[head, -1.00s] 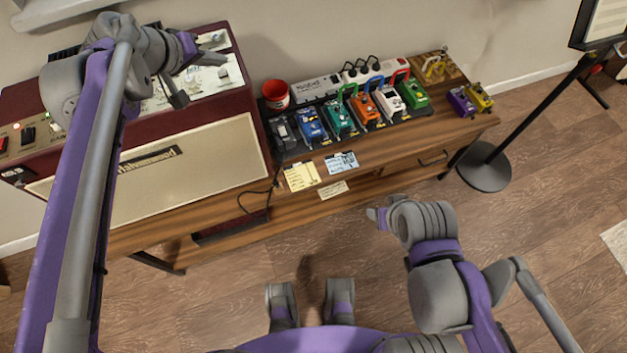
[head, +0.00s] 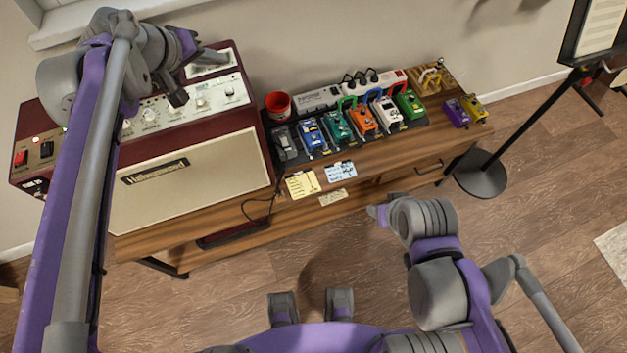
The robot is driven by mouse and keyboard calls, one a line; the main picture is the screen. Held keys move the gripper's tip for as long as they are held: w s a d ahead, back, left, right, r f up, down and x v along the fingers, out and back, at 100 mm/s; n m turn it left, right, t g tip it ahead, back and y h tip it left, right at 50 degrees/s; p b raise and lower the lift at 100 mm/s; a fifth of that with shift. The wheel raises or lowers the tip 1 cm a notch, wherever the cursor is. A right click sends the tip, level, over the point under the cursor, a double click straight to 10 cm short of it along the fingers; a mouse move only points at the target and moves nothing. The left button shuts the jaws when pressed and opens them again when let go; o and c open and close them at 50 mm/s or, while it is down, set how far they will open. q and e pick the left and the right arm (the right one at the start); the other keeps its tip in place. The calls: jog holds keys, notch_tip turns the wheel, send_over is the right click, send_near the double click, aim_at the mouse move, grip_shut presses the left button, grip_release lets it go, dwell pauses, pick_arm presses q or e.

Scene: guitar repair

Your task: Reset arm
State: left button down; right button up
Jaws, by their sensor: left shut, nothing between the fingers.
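My left arm reaches up along the left side of the head view. Its gripper (head: 208,57) is over the back right of the amplifier's top panel, shut and empty. Whether it touches the panel I cannot tell. The dark red amplifier (head: 196,180) with a cream front stands on the left of the wooden bench. My right gripper (head: 378,214) is low in front of the bench, beside my folded right arm and over the floor. Its fingers are mostly hidden behind the wrist, so its opening does not show.
The bench (head: 398,160) carries a pedal board with several coloured pedals (head: 362,120), a red cup (head: 278,105), a white power strip (head: 380,80), and purple (head: 457,113) and yellow (head: 475,108) pedals. A music stand (head: 482,178) is at the right. Floor in front is clear.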

pick_arm(q)
jog(key=s+a+f+m+g+y+p, duration=0.1)
jog(key=s+f+y, duration=0.1)
jog(key=s+f, duration=0.6)
jog(key=s+a+f+m+g+y+p, duration=0.1)
jog(key=s+f, duration=0.7)
jog(key=s, duration=0.8)
jog(key=shift+s+f+y, duration=0.25)
jog(key=shift+s+y, duration=0.15)
jog(key=shift+y, duration=0.4)
